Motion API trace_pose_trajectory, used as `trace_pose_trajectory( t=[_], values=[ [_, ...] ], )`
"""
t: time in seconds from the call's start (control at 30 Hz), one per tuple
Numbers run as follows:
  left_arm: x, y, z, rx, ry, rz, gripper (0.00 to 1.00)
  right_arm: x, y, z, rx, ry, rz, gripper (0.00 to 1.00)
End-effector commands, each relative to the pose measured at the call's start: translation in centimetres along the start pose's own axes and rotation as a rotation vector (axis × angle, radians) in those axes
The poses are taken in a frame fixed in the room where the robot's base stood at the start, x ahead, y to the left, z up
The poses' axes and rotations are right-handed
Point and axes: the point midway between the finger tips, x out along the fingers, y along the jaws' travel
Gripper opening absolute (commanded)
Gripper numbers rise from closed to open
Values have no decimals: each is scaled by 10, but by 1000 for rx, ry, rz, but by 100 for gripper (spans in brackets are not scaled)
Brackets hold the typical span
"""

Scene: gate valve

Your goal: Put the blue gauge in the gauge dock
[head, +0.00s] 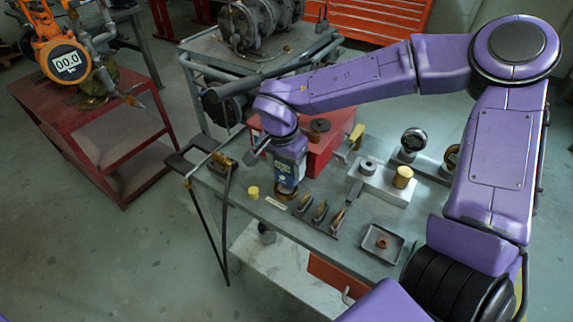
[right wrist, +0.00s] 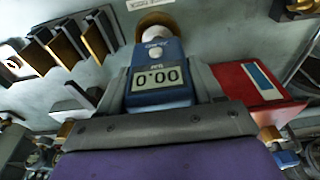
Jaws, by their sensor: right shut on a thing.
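The blue gauge (head: 287,172) is upright between the fingers of my right gripper (head: 288,158), over the table's front left part. In the right wrist view the gauge (right wrist: 158,75) shows a display reading 0.00, and the grey fingers are shut on its two sides. A round brass-coloured seat, seemingly the gauge dock (head: 287,194), is directly under the gauge. In the right wrist view the gauge's pale stem end overlaps this dock (right wrist: 152,19). I cannot tell whether the stem is inside it or just above. My left gripper is not in view.
A small yellow cylinder (head: 253,193) stands left of the dock. Several brass-edged pieces (head: 321,212) stand right of it. A red box (head: 328,150) is behind the gripper. A white block (head: 381,186) and a shallow tray (head: 382,243) are farther right.

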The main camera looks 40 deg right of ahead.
Motion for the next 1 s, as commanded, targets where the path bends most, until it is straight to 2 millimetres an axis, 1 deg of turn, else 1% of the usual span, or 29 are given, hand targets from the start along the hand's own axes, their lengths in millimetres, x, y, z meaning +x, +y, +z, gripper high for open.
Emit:
trace_pose_trajectory(
  t=[0.13, 0.27, 0.3, 0.33, 0.37, 0.67, 0.77, 0.87, 1.0],
  values=[
    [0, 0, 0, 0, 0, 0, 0, -1, 0, 0, 0, 0, -1, 30],
    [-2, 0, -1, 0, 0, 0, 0, 2, 0, 1, -1, 0, 0, 30],
    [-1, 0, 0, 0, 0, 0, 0, 2, 0, 1, -1, 0, 0, 79],
    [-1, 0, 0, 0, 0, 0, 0, 2, 0, 1, -1, 0, 0, 89],
    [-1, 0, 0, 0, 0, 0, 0, 2, 0, 1, -1, 0, 0, 92],
    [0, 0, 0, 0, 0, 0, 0, 0, 0, 0, 0, 1, -1, 92],
    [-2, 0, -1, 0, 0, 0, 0, -15, -1, 0, 0, 1, -4, 92],
    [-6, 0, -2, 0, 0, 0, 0, -39, -1, -1, 0, 2, -6, 92],
    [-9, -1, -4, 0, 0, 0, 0, -77, -1, -1, 1, 3, -5, 92]
  ],
)
